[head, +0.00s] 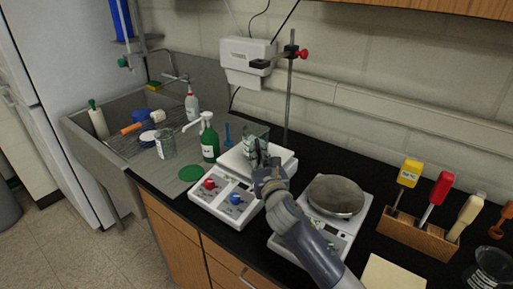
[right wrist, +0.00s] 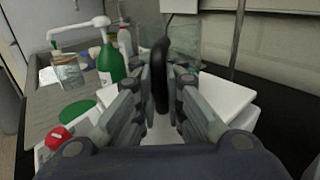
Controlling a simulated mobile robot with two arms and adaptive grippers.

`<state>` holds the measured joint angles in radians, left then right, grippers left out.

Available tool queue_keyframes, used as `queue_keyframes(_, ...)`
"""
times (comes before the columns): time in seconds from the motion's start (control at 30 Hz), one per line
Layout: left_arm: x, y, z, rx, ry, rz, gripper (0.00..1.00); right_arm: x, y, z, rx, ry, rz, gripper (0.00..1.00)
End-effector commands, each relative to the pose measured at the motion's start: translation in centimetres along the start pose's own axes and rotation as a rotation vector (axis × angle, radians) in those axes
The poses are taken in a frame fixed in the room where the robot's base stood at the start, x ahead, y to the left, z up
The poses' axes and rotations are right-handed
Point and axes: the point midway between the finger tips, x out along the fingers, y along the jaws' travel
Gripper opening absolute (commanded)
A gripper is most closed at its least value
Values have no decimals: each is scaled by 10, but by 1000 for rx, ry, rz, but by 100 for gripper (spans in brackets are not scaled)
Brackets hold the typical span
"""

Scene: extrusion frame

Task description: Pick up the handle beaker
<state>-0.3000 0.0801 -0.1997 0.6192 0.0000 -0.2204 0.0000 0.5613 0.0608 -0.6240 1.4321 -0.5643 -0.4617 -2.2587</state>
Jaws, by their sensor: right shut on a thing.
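The handle beaker (head: 254,133) is clear glass and stands upright at the white top plate of the hot plate stirrer (head: 224,196). I cannot tell whether its base touches the plate. In the right wrist view its black handle (right wrist: 161,72) stands upright between my fingers, with the glass body (right wrist: 184,38) behind it. My right gripper (head: 262,160) is shut on the handle; it also shows in the right wrist view (right wrist: 160,88). The gripper and arm hide the near side of the beaker. My left gripper is not in view.
A clamp stand (head: 290,95) rises behind. A balance with a round pan (head: 336,196) is close on the right, then a wooden tool rack (head: 416,234).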

Motion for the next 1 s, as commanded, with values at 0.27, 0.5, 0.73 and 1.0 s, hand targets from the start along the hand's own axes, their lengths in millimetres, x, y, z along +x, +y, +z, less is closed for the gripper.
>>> queue_keyframes(0.27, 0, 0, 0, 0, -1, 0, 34, 0, 0, 2, -1, -2, 0, 0)
queue_keyframes(0.5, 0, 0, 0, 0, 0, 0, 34, 0, 0, 11, -1, -4, 1, 0)
queue_keyframes(0.73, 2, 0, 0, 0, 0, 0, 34, 0, 0, 32, -2, -6, 1, 0)
queue_keyframes(1.0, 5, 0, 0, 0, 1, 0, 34, -24, -4, 38, -2, -2, -1, 0)
